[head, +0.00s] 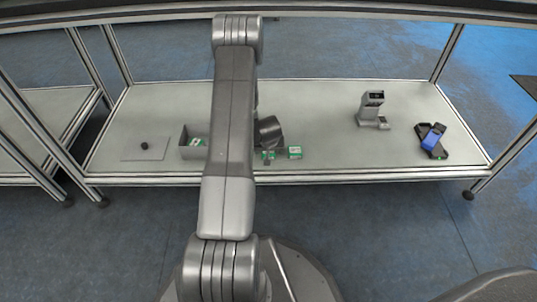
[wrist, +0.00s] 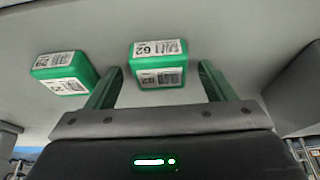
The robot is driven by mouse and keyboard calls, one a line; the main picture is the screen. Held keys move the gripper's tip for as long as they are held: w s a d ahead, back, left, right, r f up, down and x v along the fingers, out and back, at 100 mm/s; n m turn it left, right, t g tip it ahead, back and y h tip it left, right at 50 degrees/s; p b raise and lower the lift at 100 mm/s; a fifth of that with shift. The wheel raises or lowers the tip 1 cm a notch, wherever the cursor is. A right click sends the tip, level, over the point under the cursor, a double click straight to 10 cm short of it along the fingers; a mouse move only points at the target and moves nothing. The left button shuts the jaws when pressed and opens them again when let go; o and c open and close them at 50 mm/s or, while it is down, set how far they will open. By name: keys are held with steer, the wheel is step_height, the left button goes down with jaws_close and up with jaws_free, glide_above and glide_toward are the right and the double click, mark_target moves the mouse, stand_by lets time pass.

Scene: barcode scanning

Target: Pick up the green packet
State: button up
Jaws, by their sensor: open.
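Two green packets with white barcode labels rest on the grey shelf. One packet (wrist: 160,65) shows in the wrist view between and just beyond my fingertips. It is partly hidden by my gripper in the head view. The other packet (wrist: 64,72) is to its left in the wrist view and stands clear at the right in the head view (head: 295,152). My gripper (wrist: 161,67) is open, with green fingers either side of the nearer packet; I cannot tell whether they touch it. Another green-and-white packet (head: 195,143) lies in the grey box.
The grey open box (head: 184,139) is left of my arm, and its wall shows at the right of the wrist view. A grey scanner on a stand (head: 372,105) and a blue-and-black device (head: 433,138) are further right. A flat plate with a black knob (head: 144,146) is far left.

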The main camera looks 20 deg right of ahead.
steer(key=shift+c, duration=0.5)
steer(key=c, duration=1.1)
steer(key=shift+o, duration=0.2)
steer(key=shift+r, duration=0.1)
step_height(320, 180, up, 10)
steer(key=p, duration=0.8)
